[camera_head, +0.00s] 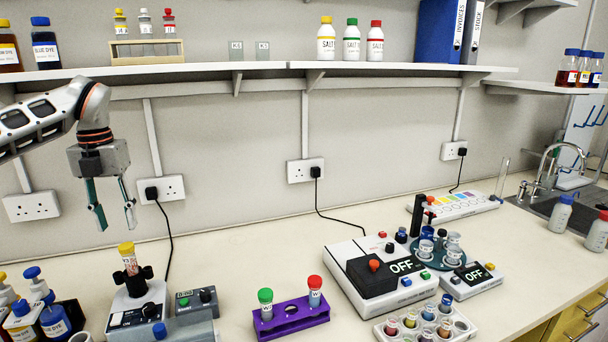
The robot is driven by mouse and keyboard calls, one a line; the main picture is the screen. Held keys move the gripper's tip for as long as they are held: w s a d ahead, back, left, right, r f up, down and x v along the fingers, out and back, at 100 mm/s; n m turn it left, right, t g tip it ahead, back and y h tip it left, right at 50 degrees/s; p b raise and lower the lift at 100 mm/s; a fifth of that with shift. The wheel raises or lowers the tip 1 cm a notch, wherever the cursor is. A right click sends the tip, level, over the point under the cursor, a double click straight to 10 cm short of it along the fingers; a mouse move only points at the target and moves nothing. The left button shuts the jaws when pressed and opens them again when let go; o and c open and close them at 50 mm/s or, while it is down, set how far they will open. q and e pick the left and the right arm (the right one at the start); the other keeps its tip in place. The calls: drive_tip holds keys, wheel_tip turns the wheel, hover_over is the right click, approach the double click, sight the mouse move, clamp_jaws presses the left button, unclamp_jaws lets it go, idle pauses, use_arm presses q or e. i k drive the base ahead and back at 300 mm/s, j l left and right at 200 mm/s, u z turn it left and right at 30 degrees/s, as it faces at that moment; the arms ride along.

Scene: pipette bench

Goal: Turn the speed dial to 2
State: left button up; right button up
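My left gripper (117,214) hangs at the left, pointing down, with its two fingers apart and nothing between them. It is above a white mixer (127,301) that holds a yellow-capped tube (129,258) upright in a black holder. The mixer has a black knob (150,310) on its front panel. A grey box (190,302) beside it has a small display and another dark knob (206,295). No dial's label or setting is readable, so I cannot tell which one is the speed dial. My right gripper is not in view.
A purple rack (291,318) with two capped tubes stands right of the grey box. A white machine (378,278) reading OFF is farther right. Bottles (54,318) crowd the front left corner. A shelf (230,67) runs above. The bench behind the purple rack is clear.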

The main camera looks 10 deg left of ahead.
sight(149, 310)
drive_tip(key=k, duration=1)
